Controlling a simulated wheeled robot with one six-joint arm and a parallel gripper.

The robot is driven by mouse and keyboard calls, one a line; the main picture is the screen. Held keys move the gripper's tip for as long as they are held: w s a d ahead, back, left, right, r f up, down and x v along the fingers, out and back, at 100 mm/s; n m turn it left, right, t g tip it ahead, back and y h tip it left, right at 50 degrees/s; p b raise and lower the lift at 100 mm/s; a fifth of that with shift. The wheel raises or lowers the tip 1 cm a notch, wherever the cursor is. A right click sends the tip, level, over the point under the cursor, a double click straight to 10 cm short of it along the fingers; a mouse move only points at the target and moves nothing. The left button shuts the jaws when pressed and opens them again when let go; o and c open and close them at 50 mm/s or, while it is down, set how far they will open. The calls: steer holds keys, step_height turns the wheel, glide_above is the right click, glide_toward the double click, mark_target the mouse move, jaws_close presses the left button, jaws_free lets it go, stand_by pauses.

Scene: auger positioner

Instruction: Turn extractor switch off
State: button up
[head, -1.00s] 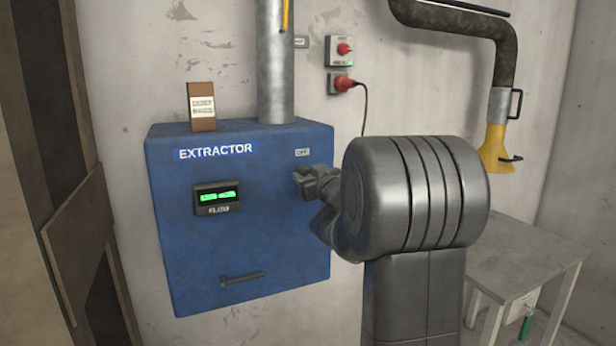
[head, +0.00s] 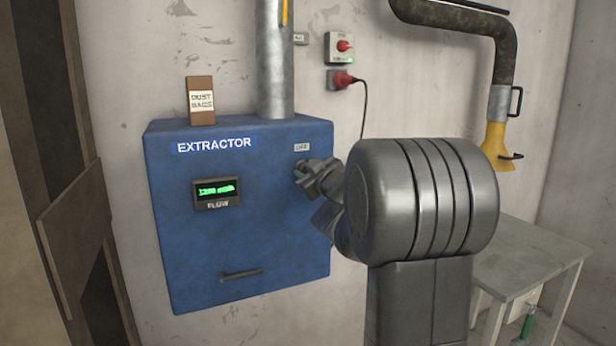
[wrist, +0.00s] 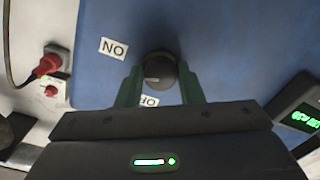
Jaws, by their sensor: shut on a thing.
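The extractor (head: 245,240) is a blue box on the wall in the head view. Its switch is a dark round knob (wrist: 160,68) on the blue face in the wrist view. My gripper (head: 301,171) is at the upper right of the box, and its green fingers are closed on both sides of the knob. In the wrist view, an upside-down ON label (wrist: 114,47) sits beside the knob. A second label (wrist: 149,101), partly hidden, shows between the fingers. An OFF label (head: 302,147) shows above my gripper in the head view.
A lit green flow display (head: 217,193) and a handle (head: 241,275) are on the box front. A dust bags carton (head: 201,100) stands on top beside a grey pipe (head: 275,65). A red plug (head: 342,81) is on the wall; a grey table (head: 525,260) stands right.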

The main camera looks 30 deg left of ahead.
steer(key=n+b, duration=0.3)
steer(key=n, duration=0.4)
steer(key=shift+f, duration=0.1)
steer(key=n+b, duration=0.2)
steer(key=n, duration=0.2)
steer(key=shift+n+b, duration=0.7)
steer(key=shift+n, duration=0.6)
steer(key=o, duration=0.9)
steer(key=shift+a, duration=0.1)
steer(key=v, duration=1.4)
